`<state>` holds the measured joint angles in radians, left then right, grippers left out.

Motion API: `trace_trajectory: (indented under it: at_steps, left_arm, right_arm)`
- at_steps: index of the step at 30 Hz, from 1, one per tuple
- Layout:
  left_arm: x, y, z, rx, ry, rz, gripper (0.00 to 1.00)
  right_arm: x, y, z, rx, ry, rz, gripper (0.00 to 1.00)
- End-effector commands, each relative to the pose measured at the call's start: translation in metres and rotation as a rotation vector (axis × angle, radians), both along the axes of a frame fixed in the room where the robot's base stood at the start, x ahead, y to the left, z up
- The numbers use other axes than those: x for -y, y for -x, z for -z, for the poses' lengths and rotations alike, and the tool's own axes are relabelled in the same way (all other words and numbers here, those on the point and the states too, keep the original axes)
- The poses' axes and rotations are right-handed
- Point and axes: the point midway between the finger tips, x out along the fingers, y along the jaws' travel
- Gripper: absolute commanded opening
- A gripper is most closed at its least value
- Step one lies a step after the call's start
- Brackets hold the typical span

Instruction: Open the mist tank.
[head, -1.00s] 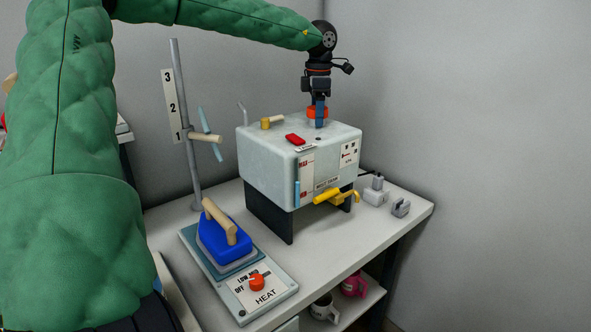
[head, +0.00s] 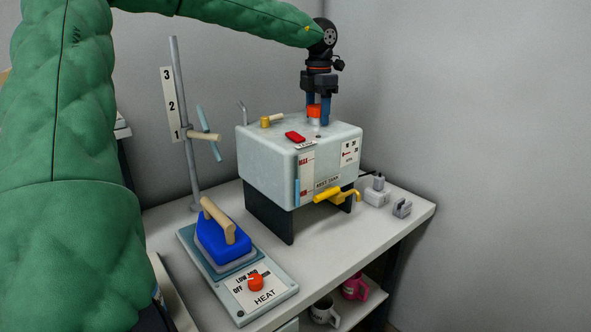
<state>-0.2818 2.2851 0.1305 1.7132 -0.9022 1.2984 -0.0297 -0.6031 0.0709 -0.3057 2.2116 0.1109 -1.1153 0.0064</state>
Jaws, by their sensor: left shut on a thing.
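The mist tank (head: 270,160) is a pale grey box on dark legs, standing on the white table. Its front carries labels, a blue-marked level strip and a yellow tap (head: 334,195). An orange cap (head: 314,111) sits on its top, towards the back right. My left gripper (head: 318,112) points straight down from above and is shut on the orange cap, one blue finger on each side. The cap appears to be at the tank top; its underside is hidden. My right gripper is out of view.
A red block (head: 295,137) and a yellow fitting (head: 266,121) are on the tank top. A blue iron (head: 222,240) rests on a heat plate (head: 271,301) in front. A numbered pole (head: 183,150) stands left. Grey plugs (head: 376,192) lie right; mugs (head: 354,287) are below.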

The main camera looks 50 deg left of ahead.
Motion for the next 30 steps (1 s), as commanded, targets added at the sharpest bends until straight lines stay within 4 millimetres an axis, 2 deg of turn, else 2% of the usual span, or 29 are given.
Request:
trace_trajectory:
  at_steps: [8,24,30]
  left_arm:
    - [0.0,0.0,0.001,-0.001,0.0,-0.012,0.26]
    - [0.0,0.0,0.002,-0.001,-0.001,-0.401,0.26]
    - [0.0,0.0,0.001,-0.001,0.0,-0.45,0.26]
  right_arm:
    - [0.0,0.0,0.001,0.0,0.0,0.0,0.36]
    - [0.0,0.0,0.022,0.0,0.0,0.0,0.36]
    - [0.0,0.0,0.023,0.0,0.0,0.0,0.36]
